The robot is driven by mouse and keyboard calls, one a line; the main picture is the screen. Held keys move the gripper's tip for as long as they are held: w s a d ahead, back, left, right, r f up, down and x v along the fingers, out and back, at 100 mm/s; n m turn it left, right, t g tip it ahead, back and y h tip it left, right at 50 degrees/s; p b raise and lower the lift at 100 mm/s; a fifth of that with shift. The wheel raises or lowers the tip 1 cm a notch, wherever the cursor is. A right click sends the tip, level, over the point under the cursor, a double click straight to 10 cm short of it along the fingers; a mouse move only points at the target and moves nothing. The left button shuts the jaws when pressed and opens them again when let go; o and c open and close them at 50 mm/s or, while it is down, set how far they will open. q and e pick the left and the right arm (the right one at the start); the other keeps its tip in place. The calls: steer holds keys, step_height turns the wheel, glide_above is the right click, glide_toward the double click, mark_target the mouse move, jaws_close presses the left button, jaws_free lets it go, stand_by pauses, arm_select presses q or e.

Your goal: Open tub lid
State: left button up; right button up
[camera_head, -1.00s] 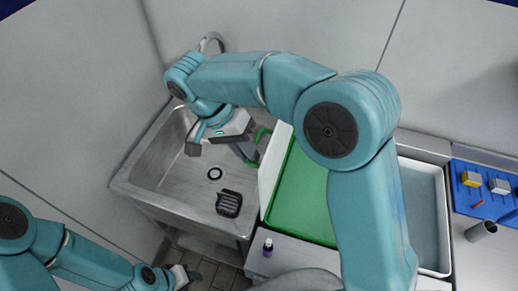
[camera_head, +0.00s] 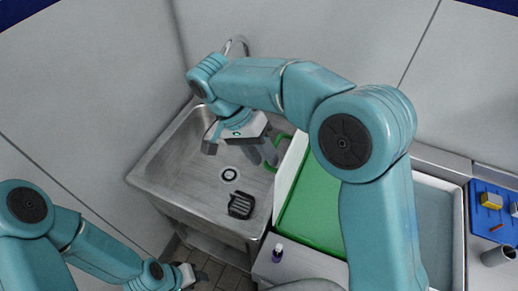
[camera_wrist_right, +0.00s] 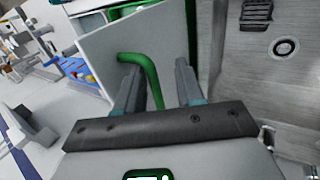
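The handle also shows in the right wrist view (camera_wrist_right: 148,68), against the white panel (camera_wrist_right: 98,45). My right gripper (camera_head: 264,153) is at the handle over the sink's right side. In the wrist view its two fingers (camera_wrist_right: 158,82) are apart, with the bent handle between them; contact is unclear. My left gripper (camera_head: 194,276) is low, below the sink's front, its fingers hard to make out.
A metal sink (camera_head: 190,160) with a drain and a black rack (camera_head: 241,205) lies left of the tub. A white tray (camera_head: 459,235) and a blue board (camera_head: 487,222) with blocks are at right. A faucet (camera_head: 237,45) rises behind.

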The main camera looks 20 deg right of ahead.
steer(key=v, duration=0.7)
steer(key=shift+w+a, duration=0.1)
steer(key=shift+w, duration=0.05)
stand_by(0.3)
